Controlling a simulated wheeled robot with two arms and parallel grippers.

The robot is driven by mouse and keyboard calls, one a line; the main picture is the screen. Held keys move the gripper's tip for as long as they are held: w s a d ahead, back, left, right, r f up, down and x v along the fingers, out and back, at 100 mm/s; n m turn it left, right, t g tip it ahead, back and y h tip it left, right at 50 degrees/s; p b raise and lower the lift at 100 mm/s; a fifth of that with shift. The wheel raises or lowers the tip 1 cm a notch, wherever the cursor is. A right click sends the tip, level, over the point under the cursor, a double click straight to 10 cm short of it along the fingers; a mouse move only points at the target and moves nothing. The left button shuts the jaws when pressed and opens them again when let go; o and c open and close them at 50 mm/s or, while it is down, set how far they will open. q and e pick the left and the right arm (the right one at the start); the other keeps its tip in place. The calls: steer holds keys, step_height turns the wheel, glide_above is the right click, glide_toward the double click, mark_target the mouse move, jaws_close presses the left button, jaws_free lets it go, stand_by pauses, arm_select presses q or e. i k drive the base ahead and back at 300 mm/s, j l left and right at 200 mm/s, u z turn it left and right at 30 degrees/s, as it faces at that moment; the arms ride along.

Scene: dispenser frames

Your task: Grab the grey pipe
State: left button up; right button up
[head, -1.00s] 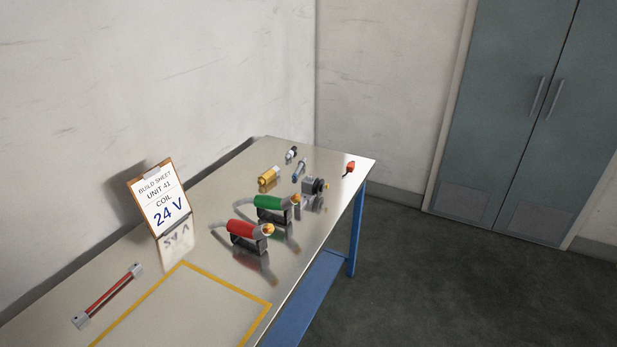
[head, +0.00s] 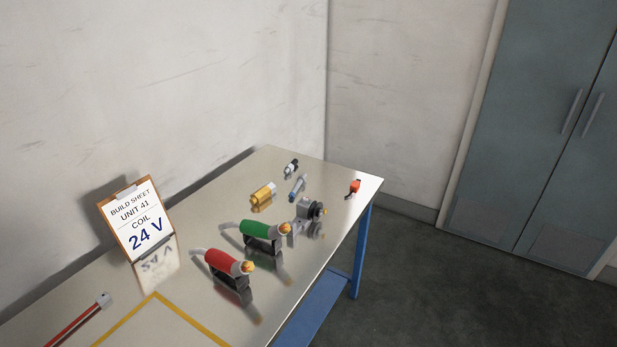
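A small grey-blue cylinder (head: 298,187) lies on the metal table near its far end; it is the most pipe-like grey thing I see, but it is too small to tell for sure. A gold cylinder (head: 263,194) lies to its left, and a grey device with a black knob (head: 308,215) is in front of it. Neither of my grippers is in view, and nothing is seen touching these things.
A cabinet (head: 545,130) stands at right; the floor between is clear.

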mark_target(301, 180)
steer(key=i+l, duration=1.95)
steer(key=i+l+u, duration=0.3)
steer(key=u, duration=0.2)
steer(key=i+l+u, duration=0.25)
steer(key=l+u, duration=0.2)
steer(key=i+l+u, duration=0.15)
steer(key=l+u, duration=0.35)
